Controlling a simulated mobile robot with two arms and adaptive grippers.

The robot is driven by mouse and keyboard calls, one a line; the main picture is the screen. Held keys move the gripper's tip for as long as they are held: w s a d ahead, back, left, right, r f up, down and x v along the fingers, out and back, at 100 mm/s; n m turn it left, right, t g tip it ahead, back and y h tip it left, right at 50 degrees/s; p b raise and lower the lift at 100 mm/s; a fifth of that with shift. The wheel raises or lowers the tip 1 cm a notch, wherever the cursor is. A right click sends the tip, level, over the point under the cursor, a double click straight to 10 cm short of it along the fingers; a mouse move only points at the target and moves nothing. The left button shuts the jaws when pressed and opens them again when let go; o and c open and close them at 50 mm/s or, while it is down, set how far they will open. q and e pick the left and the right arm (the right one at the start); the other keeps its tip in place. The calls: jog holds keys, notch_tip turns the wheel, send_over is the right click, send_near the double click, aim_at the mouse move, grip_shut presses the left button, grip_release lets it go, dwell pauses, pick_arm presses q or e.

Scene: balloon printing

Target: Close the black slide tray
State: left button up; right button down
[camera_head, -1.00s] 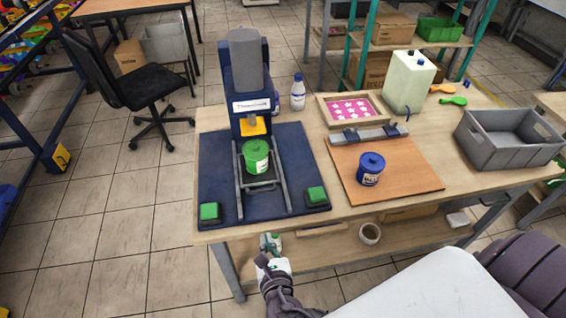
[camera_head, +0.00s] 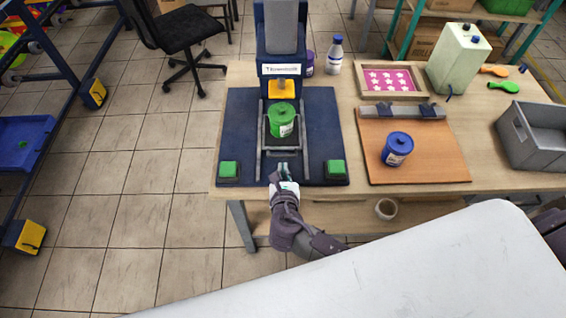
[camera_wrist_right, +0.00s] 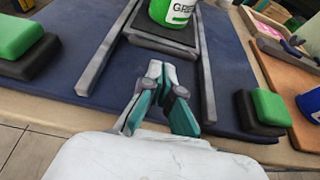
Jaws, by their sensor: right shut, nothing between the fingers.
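The black slide tray (camera_head: 281,138) lies between two grey rails on the blue press base (camera_head: 235,120), with a green ink can (camera_head: 281,118) standing at its far part. In the right wrist view the tray's near edge (camera_wrist_right: 160,43) shows below the green can (camera_wrist_right: 172,12). My right gripper (camera_head: 283,168) is shut and empty at the near end of the rails. In the right wrist view its fingertips (camera_wrist_right: 160,72) are between the rails, a little short of the tray's edge. Whether they touch the base I cannot tell. My left gripper is out of view.
Green buttons (camera_head: 228,169) and (camera_head: 336,168) flank the rails. The press head (camera_head: 281,70) stands behind the can. To the right are a blue can (camera_head: 397,149) on a wooden board (camera_head: 435,160) and a grey crate (camera_head: 540,140).

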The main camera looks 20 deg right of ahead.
aim_at(283, 144)
jog(key=shift+w+d+r, duration=0.15)
jog(key=shift+w+d, duration=0.05)
jog(key=shift+w, duration=0.7)
jog(key=w, duration=0.2)
jog(key=w+d, duration=0.1)
jog(key=w, duration=0.1)
jog(key=shift+d+p, duration=0.2)
jog(key=shift+p, duration=0.15)
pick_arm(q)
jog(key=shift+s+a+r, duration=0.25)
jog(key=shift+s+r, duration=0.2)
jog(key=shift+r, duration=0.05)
pick_arm(e)
jog(key=shift+s+r, duration=0.1)
